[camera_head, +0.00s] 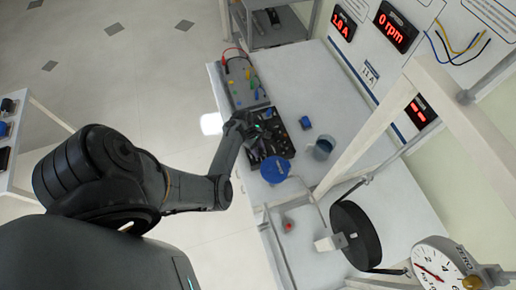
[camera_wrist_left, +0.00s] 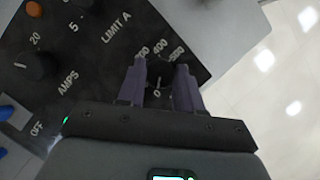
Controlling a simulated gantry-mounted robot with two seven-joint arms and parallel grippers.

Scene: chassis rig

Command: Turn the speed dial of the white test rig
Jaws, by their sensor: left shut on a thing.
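The white test rig (camera_head: 330,95) has a black control panel (camera_head: 283,143) on its top. My left gripper (camera_head: 246,128) is over the panel's left end. In the left wrist view, the gripper's two purple fingers (camera_wrist_left: 160,75) are on either side of the speed dial, which is mostly hidden between them. Scale marks such as 0 and 400 show around it. The gripper is shut on this dial. The speed display (camera_head: 395,27) reads 0 rpm. My right gripper is not in view.
An AMPS knob (camera_wrist_left: 37,66) is on the same panel, with LIMIT A printed nearby. A current display (camera_head: 343,23) reads 1.0 A. A grey box with coloured leads (camera_head: 243,82), a blue round object (camera_head: 274,169) and a mug (camera_head: 322,148) stand close by. A black wheel (camera_head: 355,236) is at lower right.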

